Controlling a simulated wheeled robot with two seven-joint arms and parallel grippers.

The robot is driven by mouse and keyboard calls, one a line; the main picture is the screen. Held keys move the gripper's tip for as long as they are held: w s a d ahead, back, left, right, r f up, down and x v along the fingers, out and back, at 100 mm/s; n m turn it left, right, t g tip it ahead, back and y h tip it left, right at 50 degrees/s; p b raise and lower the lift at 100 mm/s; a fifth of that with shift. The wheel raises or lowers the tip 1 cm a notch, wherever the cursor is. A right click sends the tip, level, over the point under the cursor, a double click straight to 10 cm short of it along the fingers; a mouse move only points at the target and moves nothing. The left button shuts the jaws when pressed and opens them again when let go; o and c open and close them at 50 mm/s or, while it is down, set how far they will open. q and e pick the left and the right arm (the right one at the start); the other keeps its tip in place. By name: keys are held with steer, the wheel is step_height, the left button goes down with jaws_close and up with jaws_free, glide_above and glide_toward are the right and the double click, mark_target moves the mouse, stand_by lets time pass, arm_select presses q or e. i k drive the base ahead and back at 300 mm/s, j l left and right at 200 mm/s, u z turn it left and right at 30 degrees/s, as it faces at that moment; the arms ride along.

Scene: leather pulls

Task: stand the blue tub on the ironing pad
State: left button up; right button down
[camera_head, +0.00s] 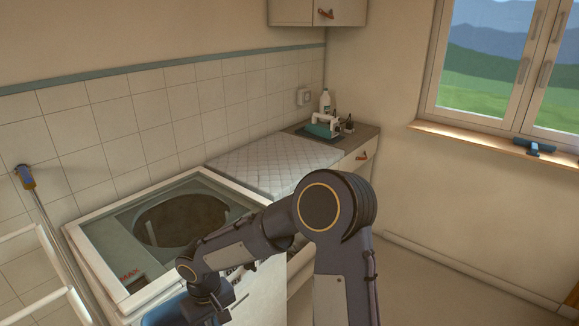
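The ironing pad (272,162) is a pale quilted pad lying flat on a surface beyond the open washing machine, and its top is bare. A blue rounded thing, probably the blue tub (178,314), shows at the bottom edge, mostly cut off by the frame. An arm, seemingly my right, rises from the bottom and bends left and down. Its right gripper (226,307) is at the bottom edge beside the blue thing. Its fingertips are too cut off to show whether they grip it. My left gripper is not in view.
The open top-loading washing machine (92,228) stands in front of the pad. Behind it, a counter (362,140) holds an iron (323,127), a white bottle (325,102) and small dark bottles. A pole (58,240) and white rack stand left. The floor at right is clear.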

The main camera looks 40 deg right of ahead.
mark_target(273, 168)
steer(key=z, duration=2.1)
steer(key=i+l+z, duration=0.3)
steer(key=i, duration=0.6)
steer(key=i+z, duration=0.25)
steer(key=i, duration=0.65)
steer(key=i+u, duration=0.3)
steer(key=i, duration=0.15)
steer(key=i+l+u, duration=0.3)
steer(key=i, duration=0.15)
steer(key=i+l+u, duration=0.3)
steer(key=i, duration=0.15)
steer(key=j+u, duration=0.1)
steer(key=u, duration=2.4)
